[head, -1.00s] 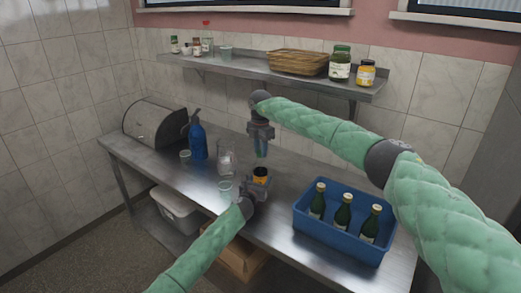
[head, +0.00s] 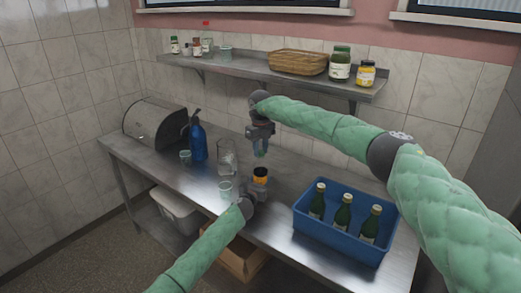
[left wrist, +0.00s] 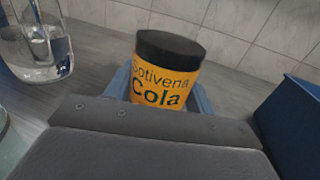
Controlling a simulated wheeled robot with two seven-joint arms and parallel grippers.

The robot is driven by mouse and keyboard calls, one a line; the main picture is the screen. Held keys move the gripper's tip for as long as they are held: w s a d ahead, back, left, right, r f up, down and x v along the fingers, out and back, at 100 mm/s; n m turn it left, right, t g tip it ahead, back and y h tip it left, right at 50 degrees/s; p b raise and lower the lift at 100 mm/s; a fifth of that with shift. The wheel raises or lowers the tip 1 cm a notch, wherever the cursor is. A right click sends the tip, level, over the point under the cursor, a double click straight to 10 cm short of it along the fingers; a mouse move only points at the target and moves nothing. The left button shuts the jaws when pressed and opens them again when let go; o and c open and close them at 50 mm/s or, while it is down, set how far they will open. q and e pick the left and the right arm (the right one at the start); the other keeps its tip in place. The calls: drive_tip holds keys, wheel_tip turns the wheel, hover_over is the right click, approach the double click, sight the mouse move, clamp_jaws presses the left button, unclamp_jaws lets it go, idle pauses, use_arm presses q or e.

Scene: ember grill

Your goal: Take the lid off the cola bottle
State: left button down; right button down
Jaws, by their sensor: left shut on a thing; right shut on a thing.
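The cola bottle (left wrist: 165,75) has an orange label reading "Sotivena Cola" and a black top. It is upright in the left wrist view, between the blue fingers of my left gripper (left wrist: 160,98). Whether the black top is the lid or the bottle's own upper part, I cannot tell.
A blue crate (head: 336,243) with 3 green bottles stands right of the bottle. A wall shelf (head: 240,66) holds jars and a basket. The counter behind the crate is clear.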

use_arm(q)
drive_tip(key=shift+d, duration=0.1)
use_arm(e)
drive_tip(key=n, duration=1.2)
drive_tip(key=shift+r+n, duration=0.1)
drive_tip(key=shift+n, duration=0.3)
drive_tip(key=n, duration=0.6)
drive_tip(key=shift+n, duration=0.4)
drive_tip(key=n, duration=0.6)
drive_tip(key=shift+n, duration=0.3)
drive_tip(key=shift+r, duration=0.8)
drive_tip(key=shift+r, duration=0.3)
